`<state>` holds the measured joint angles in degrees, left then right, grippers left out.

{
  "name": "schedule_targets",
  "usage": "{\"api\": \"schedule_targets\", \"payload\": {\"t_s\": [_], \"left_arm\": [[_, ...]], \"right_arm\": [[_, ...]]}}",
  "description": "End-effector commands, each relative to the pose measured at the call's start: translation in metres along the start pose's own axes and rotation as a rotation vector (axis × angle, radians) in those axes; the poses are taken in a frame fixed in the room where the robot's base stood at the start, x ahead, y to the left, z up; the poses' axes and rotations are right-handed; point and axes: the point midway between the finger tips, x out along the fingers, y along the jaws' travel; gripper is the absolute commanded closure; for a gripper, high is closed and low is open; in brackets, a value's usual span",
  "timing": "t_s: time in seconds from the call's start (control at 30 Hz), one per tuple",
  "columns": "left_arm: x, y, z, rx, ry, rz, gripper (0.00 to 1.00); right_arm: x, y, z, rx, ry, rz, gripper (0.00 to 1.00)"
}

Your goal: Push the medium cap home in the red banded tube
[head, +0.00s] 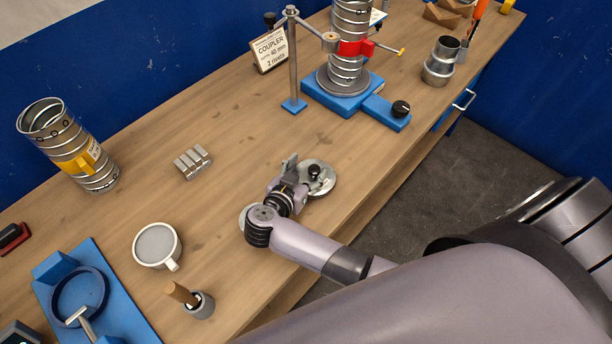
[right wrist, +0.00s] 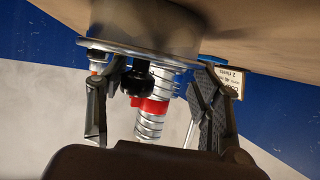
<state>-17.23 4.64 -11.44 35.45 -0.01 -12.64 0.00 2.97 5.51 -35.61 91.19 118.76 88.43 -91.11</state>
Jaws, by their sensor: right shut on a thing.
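The red banded tube (head: 349,72) is a ribbed silver duct standing upright on a blue base in the head view, its top cut off by the frame. It shows upside down in the right wrist view (right wrist: 150,124). My right gripper (head: 303,179) is low over the table, shut on a round silver cap (head: 324,186) with a black knob. In the right wrist view the cap (right wrist: 150,28) lies between the fingers. A second silver disc (head: 243,216) is mostly hidden behind my wrist. I cannot tell from size which is the medium cap.
A post with an arm (head: 292,65) and a coupler sign (head: 269,50) stand beside the tube.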

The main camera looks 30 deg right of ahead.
Motion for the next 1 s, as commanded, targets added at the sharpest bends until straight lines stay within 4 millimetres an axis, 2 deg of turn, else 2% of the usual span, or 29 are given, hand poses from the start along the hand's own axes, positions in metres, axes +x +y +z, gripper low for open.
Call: {"api": "schedule_targets", "payload": {"t_s": [0.13,0.37,0.77,0.87,1.0], "left_arm": [[0.000,0.000,-0.008,-0.001,0.012,0.000,0.60],[0.000,0.002,-0.007,-0.001,0.012,0.002,0.60],[0.001,0.002,-0.001,-0.001,0.002,0.002,0.60],[0.001,0.002,-0.001,-0.001,0.002,0.002,0.60],[0.003,0.002,-0.001,0.000,0.002,0.002,0.60]], "right_arm": [[0.000,0.000,0.000,0.000,0.000,0.000,0.59],[0.000,0.000,0.000,-0.001,0.000,0.000,0.74],[-0.003,-0.001,-0.006,0.001,0.000,-0.001,0.75],[-0.007,-0.001,-0.017,0.004,0.000,-0.001,0.75],[-0.017,-0.002,-0.041,0.009,-0.001,-0.003,0.75]]}}
